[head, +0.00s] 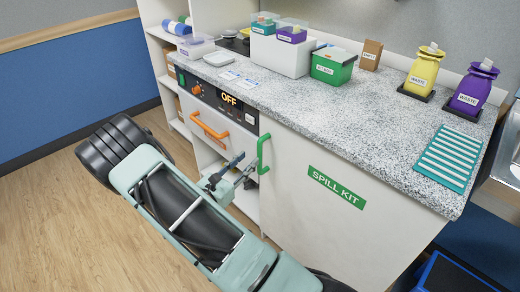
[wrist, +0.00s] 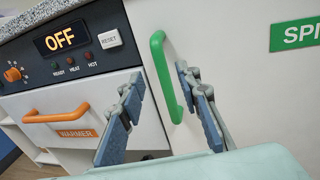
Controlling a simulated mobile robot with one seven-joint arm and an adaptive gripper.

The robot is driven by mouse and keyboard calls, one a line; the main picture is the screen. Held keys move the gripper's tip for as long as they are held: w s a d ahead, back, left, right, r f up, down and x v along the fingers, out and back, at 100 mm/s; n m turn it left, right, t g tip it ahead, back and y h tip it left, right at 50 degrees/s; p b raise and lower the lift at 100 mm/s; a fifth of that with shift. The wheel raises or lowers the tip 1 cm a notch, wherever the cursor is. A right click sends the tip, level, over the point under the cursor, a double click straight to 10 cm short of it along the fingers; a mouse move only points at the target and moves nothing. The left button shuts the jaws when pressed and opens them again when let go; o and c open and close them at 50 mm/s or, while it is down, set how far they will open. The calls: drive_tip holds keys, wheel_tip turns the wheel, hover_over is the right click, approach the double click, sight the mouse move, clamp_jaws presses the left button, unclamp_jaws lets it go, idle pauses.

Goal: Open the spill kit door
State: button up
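The spill kit door (head: 330,205) is a white panel under the counter with a green "SPILL KIT" label (head: 336,187). It looks shut. Its green vertical handle (head: 263,153) is on the door's left edge. The handle (wrist: 166,75) also shows in the wrist view, between my two fingers in the picture. My gripper (head: 246,168) is open, with its fingertips close to the handle. I cannot tell whether the fingers are around the handle's bar or still in front of it. No contact is clear.
A warmer with an orange handle (head: 211,128) and "OFF" display (wrist: 60,39) sits left of the door. Open shelves lie beneath and left of it. The speckled counter (head: 340,110) above holds boxes, a yellow waste bin (head: 424,72) and a purple one (head: 472,90). Wooden floor is clear at left.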

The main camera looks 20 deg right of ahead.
sight(258, 150)
drive_tip(key=x, duration=0.8)
drive_tip(key=shift+b, duration=0.3)
drive_tip(key=shift+c, duration=0.2)
clamp_jaws()
